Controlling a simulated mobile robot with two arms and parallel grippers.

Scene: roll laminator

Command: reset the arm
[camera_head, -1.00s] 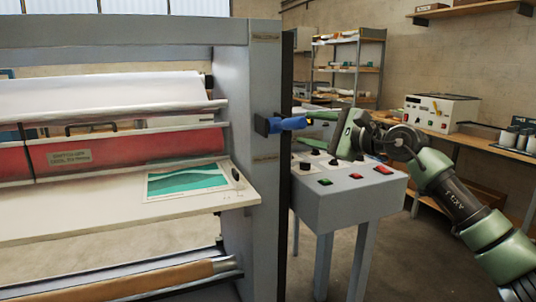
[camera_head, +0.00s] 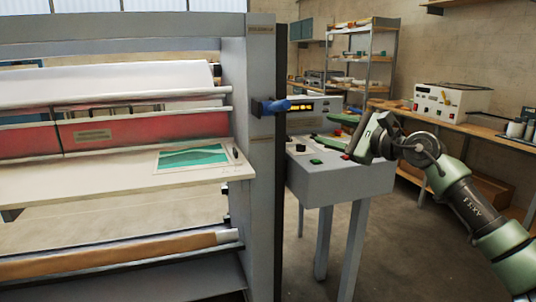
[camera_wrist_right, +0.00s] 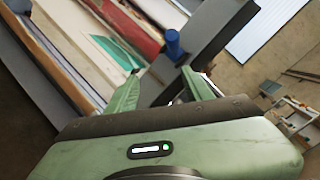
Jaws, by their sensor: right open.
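My right gripper (camera_head: 338,130) is in the head view, in front of the control console (camera_head: 335,187) and to the right of the roll laminator (camera_head: 262,170). Its two green fingers are apart with nothing between them. The blue handle (camera_head: 291,106) on the laminator's side post is to the left of the fingers and apart from them. In the right wrist view the open gripper (camera_wrist_right: 158,90) points toward the laminator, with the blue handle (camera_wrist_right: 173,43) beyond the fingertips. My left gripper is in neither view.
A sheet with a green picture (camera_head: 193,160) lies on the laminator's feed table (camera_head: 90,188). A shelf rack (camera_head: 372,60) and a workbench (camera_head: 480,134) with a white device (camera_head: 452,103) stand behind. Open floor (camera_head: 420,265) lies at the lower right.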

